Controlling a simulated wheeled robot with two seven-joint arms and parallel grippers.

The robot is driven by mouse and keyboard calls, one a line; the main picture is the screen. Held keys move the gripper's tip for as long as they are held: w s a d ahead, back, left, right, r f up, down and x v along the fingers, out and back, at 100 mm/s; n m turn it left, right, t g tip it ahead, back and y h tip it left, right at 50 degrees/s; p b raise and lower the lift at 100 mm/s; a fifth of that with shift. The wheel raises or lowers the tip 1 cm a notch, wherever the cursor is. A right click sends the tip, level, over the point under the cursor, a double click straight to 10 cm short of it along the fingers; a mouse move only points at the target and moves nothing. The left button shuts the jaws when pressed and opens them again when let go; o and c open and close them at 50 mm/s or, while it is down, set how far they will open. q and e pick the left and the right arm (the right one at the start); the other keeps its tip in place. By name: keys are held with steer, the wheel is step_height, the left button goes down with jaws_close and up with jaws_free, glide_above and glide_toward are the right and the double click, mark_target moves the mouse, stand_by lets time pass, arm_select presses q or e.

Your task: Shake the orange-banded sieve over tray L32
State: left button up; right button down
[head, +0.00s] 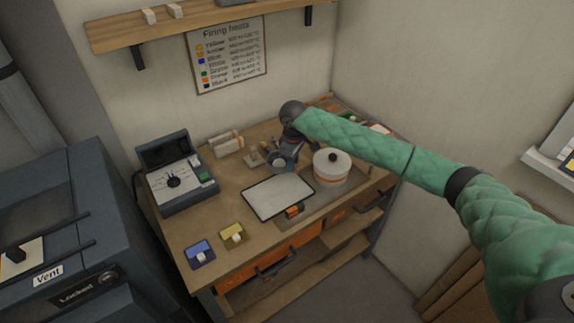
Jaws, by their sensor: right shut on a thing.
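My right gripper (281,160) is above the back middle of the bench, behind the pale tray. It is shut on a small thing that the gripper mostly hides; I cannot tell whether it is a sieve. A pale flat tray (278,195) with a dark rim lies near the bench's front edge, with a small orange and dark piece (293,212) at its front edge. I cannot read L32 on it. A white round pot (332,165) with a black knob and an orange band stands right of the gripper, apart from it. My left gripper is out of view.
A dark control box (178,180) stands at the bench's left. Blue (193,247) and yellow (228,231) pieces with white blocks lie at the front left. Pale blocks (228,142) are at the back. A shelf (170,30) overhangs the wall; a dark kiln (60,210) stands left.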

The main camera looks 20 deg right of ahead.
steer(key=shift+w+d, duration=0.3)
steer(key=shift+d, duration=0.5)
steer(key=shift+w+d, duration=0.3)
steer(key=shift+d, duration=0.55)
steer(key=shift+w+d, duration=0.3)
steer(key=shift+d, duration=0.5)
steer(key=shift+r, duration=0.1)
steer(key=shift+r, duration=2.45)
